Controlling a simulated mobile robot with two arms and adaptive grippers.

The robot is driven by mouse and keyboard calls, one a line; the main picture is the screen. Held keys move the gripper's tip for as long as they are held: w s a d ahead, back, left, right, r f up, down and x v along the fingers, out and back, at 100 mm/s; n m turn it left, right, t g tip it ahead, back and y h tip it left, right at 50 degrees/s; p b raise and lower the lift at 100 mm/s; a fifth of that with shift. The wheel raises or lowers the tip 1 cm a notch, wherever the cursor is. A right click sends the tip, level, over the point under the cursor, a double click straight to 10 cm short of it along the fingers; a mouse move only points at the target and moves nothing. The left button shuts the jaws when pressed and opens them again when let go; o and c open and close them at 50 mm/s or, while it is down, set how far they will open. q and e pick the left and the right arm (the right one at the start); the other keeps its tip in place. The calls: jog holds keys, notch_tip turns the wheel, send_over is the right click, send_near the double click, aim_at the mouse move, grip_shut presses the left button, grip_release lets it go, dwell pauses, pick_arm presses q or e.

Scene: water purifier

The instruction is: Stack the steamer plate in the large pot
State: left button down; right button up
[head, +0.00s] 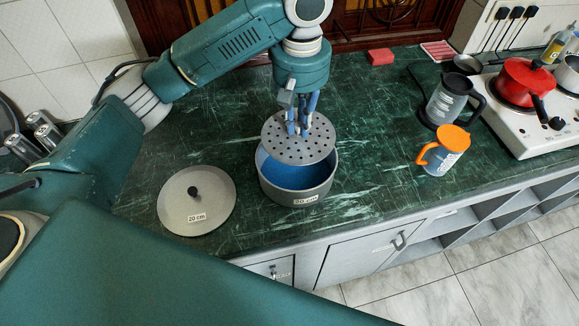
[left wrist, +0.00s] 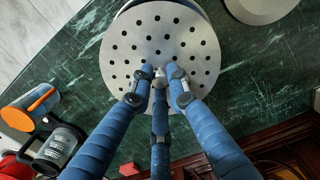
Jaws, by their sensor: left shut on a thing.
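The steamer plate (head: 298,146) is a grey round disc with holes. My left gripper (head: 300,129) is shut on the middle of it from above and holds it over the large pot (head: 296,193). The pot is grey with a blue inside and a "20 cm" label, and stands on the counter. The plate covers the back part of the pot's opening; the blue inside shows at the front. In the left wrist view the plate (left wrist: 130,50) fills the middle, with the fingers (left wrist: 158,82) closed at its centre, and hides most of the pot. My right gripper is not in view.
A grey lid (head: 196,201) with a black knob lies left of the pot. An orange-handled cup (head: 443,152), a glass kettle (head: 447,101) and a stove with a red pot (head: 523,84) stand to the right. A red block (head: 380,57) lies at the back.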

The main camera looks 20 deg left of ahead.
pick_arm(q)
notch_tip(320, 180, down, 12)
jog(key=shift+a+r+p, duration=0.1)
jog(key=shift+r+p, duration=0.05)
jog(key=shift+p, duration=0.35)
notch_tip(320, 180, down, 4)
jog(key=shift+r, duration=0.25)
jog(key=shift+f, duration=0.25)
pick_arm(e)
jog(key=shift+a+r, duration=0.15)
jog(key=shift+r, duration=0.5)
pick_arm(q)
jog(key=shift+f+p, duration=0.25)
jog(key=shift+p, duration=0.1)
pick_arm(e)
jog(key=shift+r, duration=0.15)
pick_arm(q)
jog(key=c, duration=2.1)
grip_release()
jog(key=shift+f, duration=0.1)
jog(key=o, duration=0.4)
jog(key=shift+o, duration=0.2)
